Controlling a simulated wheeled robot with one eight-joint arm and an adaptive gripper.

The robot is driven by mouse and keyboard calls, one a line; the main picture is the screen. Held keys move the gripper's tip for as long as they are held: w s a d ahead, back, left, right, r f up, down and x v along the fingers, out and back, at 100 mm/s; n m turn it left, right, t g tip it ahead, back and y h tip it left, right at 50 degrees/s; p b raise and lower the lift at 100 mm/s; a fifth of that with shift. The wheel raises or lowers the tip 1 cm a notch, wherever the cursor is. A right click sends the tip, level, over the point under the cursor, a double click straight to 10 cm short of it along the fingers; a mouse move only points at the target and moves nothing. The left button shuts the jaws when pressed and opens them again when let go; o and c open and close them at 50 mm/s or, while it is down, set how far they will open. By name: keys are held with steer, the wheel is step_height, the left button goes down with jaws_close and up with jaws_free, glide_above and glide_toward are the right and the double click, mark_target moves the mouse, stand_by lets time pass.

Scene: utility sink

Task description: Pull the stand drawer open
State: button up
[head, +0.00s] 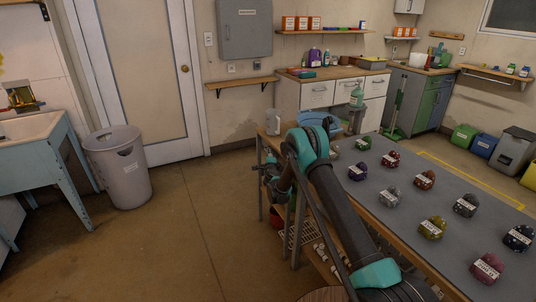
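White drawer fronts (317,94) with small handles show on the wooden-topped cabinet against the back wall, and they look shut. No front is marked as the stand drawer, so I cannot tell which one it is. My arm reaches up from the bottom right and bends down at a teal joint. My gripper (270,178) is small and dark at the left edge of the worktable, far in front of the cabinet. Its fingers are too small and dark to tell open from shut. My arm hides part of the worktable.
The grey-topped worktable (395,215) carries several labelled coloured lumps. A grey bin (118,168) stands near the door, beside a blue-framed sink (35,138). A green broom (395,112) leans near the grey-green cabinet (425,98). The brown floor at centre left is clear.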

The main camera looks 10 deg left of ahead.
steer(key=shift+x, duration=1.6)
jaws_close()
